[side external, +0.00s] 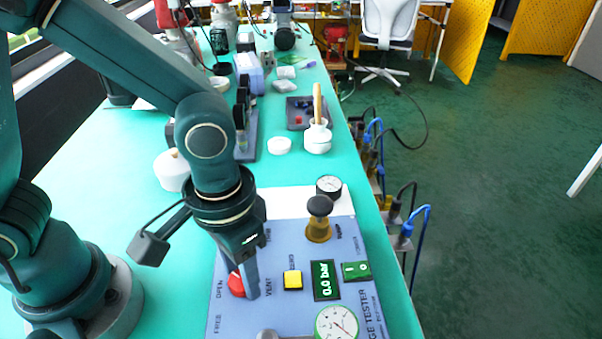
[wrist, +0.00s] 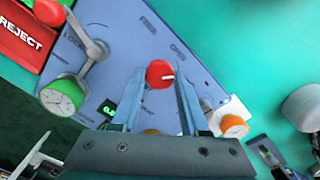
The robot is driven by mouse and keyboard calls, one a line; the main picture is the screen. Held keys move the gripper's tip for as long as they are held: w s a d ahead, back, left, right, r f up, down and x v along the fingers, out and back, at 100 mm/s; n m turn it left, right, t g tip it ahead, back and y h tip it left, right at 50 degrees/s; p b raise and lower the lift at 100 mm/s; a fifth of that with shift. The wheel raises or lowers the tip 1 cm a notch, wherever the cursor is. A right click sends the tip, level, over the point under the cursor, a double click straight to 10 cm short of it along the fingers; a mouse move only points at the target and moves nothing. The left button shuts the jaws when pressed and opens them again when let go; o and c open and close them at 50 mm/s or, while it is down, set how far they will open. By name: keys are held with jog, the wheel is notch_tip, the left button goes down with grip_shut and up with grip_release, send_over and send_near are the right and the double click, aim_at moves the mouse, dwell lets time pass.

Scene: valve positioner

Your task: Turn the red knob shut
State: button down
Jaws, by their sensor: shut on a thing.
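The red knob (side external: 236,285) sits on the blue-grey tester panel (side external: 220,318), near printed words OPEN, FREE and VENT. My gripper (side external: 248,291) points down at it from above, and a finger hides part of it in the side view. In the wrist view the red knob (wrist: 160,73) lies between the two fingertips of my gripper (wrist: 160,82), which are shut on it. A short white mark on the knob points to the right there. The display (side external: 323,281) reads 0.0 bar.
Beside the knob stand a yellow button (side external: 292,280), a green switch (side external: 355,270), a black-topped pump knob (side external: 319,207) and a green-rimmed gauge (side external: 337,323). The wrist view shows a red REJECT tray (wrist: 22,42). Behind are a black-rimmed gauge (side external: 328,186) and a white pot (side external: 317,138).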

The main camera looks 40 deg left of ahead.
jog(key=m, duration=0.5)
jog(key=shift+m, duration=2.5)
jog(key=shift+c, duration=2.1)
grip_release()
jog(key=shift+r, duration=2.65)
